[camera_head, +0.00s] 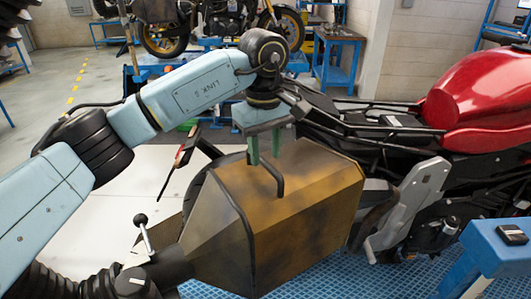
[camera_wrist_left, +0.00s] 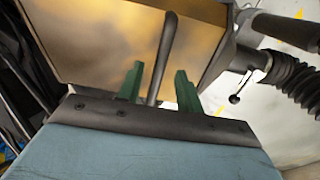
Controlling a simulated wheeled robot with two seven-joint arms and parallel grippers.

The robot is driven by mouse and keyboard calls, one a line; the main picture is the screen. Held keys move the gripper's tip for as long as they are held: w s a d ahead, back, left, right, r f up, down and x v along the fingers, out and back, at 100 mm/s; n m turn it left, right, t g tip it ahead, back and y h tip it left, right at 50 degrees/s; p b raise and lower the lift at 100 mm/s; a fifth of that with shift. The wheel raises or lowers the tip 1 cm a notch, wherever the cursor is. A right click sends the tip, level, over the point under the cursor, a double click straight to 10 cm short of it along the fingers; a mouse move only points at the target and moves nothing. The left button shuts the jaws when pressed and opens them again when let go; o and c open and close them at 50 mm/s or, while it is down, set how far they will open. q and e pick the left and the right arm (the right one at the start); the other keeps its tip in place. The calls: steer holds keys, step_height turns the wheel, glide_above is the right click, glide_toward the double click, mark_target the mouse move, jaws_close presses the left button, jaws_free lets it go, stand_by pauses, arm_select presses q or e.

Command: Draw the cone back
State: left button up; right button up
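The cone is a large, box-like, stained yellow-brown hood (camera_head: 305,205) with flat slanted faces. It stands against the rear of the red motorcycle (camera_head: 475,95). A dark bar handle (camera_head: 279,183) is on its top; in the left wrist view the handle (camera_wrist_left: 162,60) runs between my green fingers. My left gripper (camera_head: 265,150) points down at the handle from above. In the wrist view its fingers (camera_wrist_left: 160,88) are apart, one on each side of the bar, with gaps showing. My right gripper is not in view.
A dark duct and ribbed hose (camera_head: 60,285) join the cone's narrow end, with a black-knobbed lever (camera_head: 141,222) there. A blue stand (camera_head: 490,255) holds a small black device (camera_head: 512,235) at right. Another motorcycle (camera_head: 215,20) and a blue workbench (camera_head: 338,45) stand behind.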

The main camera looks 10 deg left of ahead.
arm_select(q)
steer(key=shift+f, duration=0.85)
jaws_close()
